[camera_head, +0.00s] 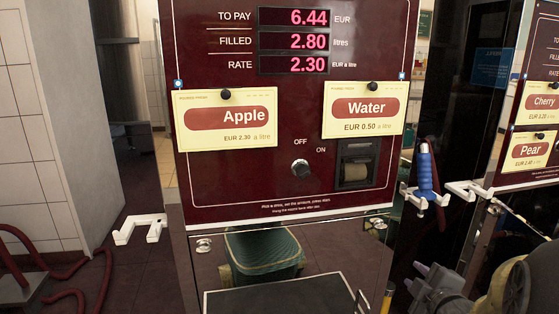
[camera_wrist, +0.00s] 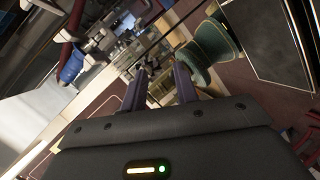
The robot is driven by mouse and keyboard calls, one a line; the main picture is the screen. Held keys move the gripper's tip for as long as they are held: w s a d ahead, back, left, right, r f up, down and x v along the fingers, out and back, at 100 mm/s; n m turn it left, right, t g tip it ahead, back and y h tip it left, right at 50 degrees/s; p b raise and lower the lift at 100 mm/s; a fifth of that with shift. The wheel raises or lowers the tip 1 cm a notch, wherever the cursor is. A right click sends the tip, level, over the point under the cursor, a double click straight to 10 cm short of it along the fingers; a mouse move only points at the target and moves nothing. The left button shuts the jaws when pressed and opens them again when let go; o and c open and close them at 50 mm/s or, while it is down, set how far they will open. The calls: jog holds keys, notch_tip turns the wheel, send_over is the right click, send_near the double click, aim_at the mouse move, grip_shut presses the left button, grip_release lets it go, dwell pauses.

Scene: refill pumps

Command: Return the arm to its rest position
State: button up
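My gripper (camera_head: 416,278) is low at the right in the head view, in front of the pump's lower right side. In the wrist view its two dark fingers (camera_wrist: 160,88) stand apart with nothing between them. The dark red pump (camera_head: 235,170) stands ahead, with Apple (camera_head: 225,121) and Water (camera_head: 364,108) cards. Its display (camera_head: 294,41) reads 6.44 EUR, 2.80 litres and rate 2.30. A blue-handled nozzle (camera_head: 425,172) sits upright at the white holder on the pump's right; blue also shows in the wrist view (camera_wrist: 72,65).
The left white holder (camera_head: 138,229) is empty. A knob (camera_head: 300,168) sits by the OFF and ON labels. A second pump with Cherry and Pear cards (camera_head: 530,150) stands close on the right. Red hose (camera_head: 75,270) lies at the lower left by a tiled wall.

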jog(key=s+a+f+m+g+p, duration=0.2)
jog(key=s+a+m+g+p, duration=0.7)
jog(key=s+a+m+g, duration=0.5)
notch_tip(320, 180, up, 37)
jog(key=w+n+t+p, duration=0.1)
jog(key=w+t+p, duration=0.1)
jog(key=p, duration=3.5)
jog(key=shift+w+a, duration=0.15)
jog(key=shift+a, duration=0.25)
jog(key=shift+o, duration=0.3)
